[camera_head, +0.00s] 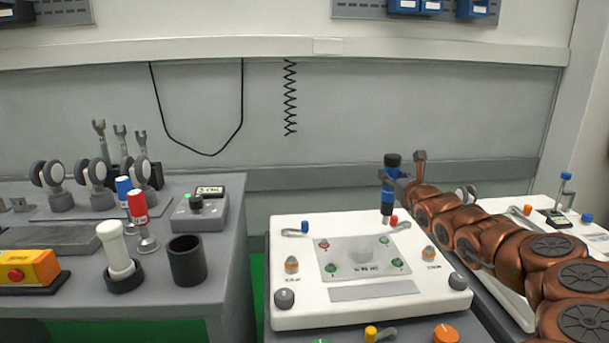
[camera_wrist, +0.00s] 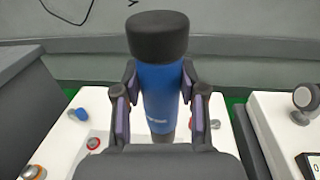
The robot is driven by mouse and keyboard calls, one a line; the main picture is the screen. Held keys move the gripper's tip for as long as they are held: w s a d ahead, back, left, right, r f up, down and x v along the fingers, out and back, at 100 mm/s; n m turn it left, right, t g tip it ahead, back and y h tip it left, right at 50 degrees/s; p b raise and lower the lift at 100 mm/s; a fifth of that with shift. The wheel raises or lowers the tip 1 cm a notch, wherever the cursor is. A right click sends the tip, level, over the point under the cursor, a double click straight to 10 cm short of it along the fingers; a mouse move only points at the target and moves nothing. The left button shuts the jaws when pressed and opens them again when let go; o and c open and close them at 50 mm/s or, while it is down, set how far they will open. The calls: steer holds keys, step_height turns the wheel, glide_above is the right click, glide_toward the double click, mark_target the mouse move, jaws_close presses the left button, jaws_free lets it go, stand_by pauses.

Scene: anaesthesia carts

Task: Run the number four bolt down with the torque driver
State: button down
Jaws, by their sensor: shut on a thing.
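The torque driver (camera_head: 388,192) has a blue body, a black cap and a thin dark lower end. It stands upright over the far right part of the white cart top. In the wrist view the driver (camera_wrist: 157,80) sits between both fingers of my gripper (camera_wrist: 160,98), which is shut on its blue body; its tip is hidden. In the head view my gripper (camera_head: 402,180) is at the driver's upper body. A clear plate (camera_head: 345,268) on the cart carries bolts with red and green marks. The number four label is too small to read.
The white cart top (camera_head: 300,312) has a blue-knobbed lever (camera_head: 304,227), a red-knobbed lever (camera_head: 394,220) beside the driver's lower end, and orange-topped fittings (camera_head: 291,264). The grey cart (camera_head: 225,255) at left holds a dark cup (camera_head: 187,260) and several instruments. A wall stands behind.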

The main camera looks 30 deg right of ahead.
steer(key=w+a+n+y+p, duration=0.2)
steer(key=w+a+y+p, duration=0.2)
steer(key=a, duration=0.3)
steer(key=w+a+n+y+p, duration=0.3)
steer(key=a+p, duration=0.3)
steer(key=a, duration=0.2)
steer(key=shift+w+a+r+y+p, duration=0.15)
steer(key=shift+w+y+p, duration=0.3)
steer(key=shift+w, duration=0.35)
steer(key=shift+r, duration=0.1)
